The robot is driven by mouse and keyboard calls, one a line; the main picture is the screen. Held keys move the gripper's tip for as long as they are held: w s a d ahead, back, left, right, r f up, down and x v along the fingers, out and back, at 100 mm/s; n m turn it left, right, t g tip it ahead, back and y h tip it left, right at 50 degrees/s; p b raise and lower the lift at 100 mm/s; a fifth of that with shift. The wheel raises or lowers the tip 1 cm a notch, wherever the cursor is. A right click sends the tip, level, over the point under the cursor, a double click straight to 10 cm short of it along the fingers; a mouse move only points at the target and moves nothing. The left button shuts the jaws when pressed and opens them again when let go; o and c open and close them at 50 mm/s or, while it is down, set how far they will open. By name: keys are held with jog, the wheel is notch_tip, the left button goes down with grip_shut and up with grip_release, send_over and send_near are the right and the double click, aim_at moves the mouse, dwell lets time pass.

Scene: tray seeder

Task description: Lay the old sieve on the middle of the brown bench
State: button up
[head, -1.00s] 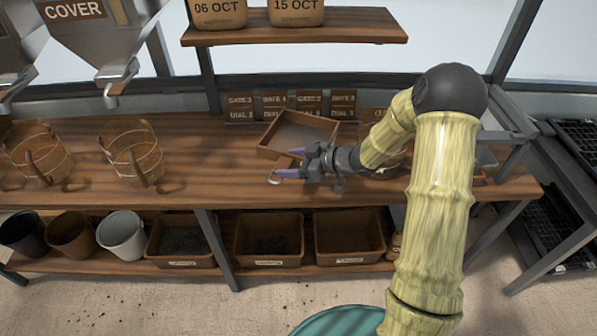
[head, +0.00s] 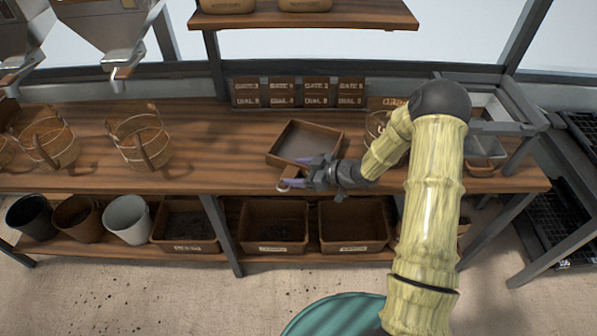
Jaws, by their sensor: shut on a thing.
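The old sieve (head: 305,143), a square wooden frame with a dark mesh, is over the brown bench (head: 215,150), right of the bench's middle part in view. Its handle points towards the front edge and ends in a small metal ring. My gripper (head: 302,173) is at the sieve's near side, with its purple-tipped fingers shut on the handle. The sieve looks nearly level. I cannot tell whether its frame touches the bench top. The fingers partly hide the handle.
Wooden baskets (head: 140,145) stand on the left of the bench. Dial cards (head: 282,92) line its back. A wire basket (head: 378,125) and a grey metal stand (head: 480,103) are at the right. Pots and boxes fill the lower shelf.

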jog(key=shift+f, duration=0.15)
jog(key=o, duration=1.1)
jog(key=v, duration=1.2)
